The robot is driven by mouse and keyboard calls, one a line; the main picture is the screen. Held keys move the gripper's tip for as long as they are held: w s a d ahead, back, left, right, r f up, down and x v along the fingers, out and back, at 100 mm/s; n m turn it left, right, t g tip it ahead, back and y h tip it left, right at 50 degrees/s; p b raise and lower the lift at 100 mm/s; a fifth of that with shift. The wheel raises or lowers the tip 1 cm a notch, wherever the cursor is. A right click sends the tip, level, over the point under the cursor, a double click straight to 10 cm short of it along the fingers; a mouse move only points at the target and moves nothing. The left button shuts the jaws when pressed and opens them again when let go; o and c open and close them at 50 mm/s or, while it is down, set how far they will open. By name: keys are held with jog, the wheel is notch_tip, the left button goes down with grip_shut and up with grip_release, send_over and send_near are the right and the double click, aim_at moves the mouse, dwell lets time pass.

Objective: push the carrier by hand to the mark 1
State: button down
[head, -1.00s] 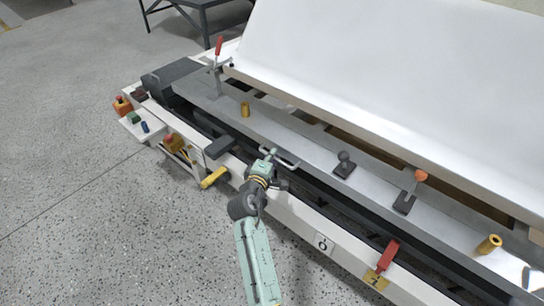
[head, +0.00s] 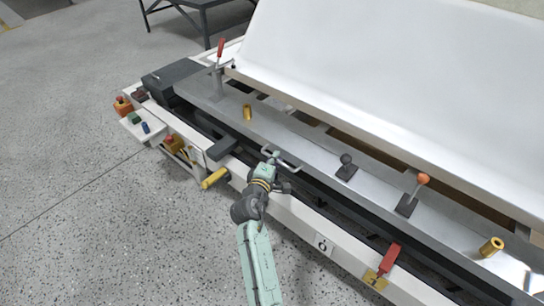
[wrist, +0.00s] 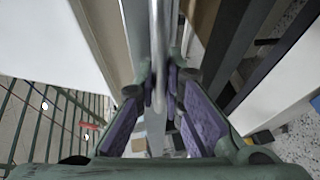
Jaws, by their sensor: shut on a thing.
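The carrier is a long grey plate (head: 310,147) on a white-sided rail frame, and a large white shell (head: 370,75) stands over it. A pale bar handle (head: 288,163) sits on its near edge. My gripper (head: 273,160) is shut on this handle, left of the marks. In the wrist view the bar (wrist: 156,45) runs between the purple finger pads of my gripper (wrist: 160,90). Mark 1 is a yellow plate (head: 375,281) on the front rail at lower right, with a red lever (head: 390,259) just above it. A white plate marked 0 (head: 322,245) lies left of it.
On the carrier stand a black knob (head: 346,165), an orange-knobbed lever (head: 415,192), brass pegs (head: 247,113) and a red-handled clamp (head: 219,55). A yellow handle (head: 215,178) juts from the frame at left. A control box (head: 123,106) stands far left. The near floor is free.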

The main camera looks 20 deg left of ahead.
jog(key=shift+d, duration=0.2)
jog(key=c, duration=2)
grip_release()
jog(key=shift+o, duration=0.2)
jog(key=s+r, duration=0.2)
jog(key=s, duration=0.9)
jog(key=shift+s+d+r, duration=0.15)
jog(key=shift+s+d, duration=0.1)
jog(key=shift+s, duration=0.1)
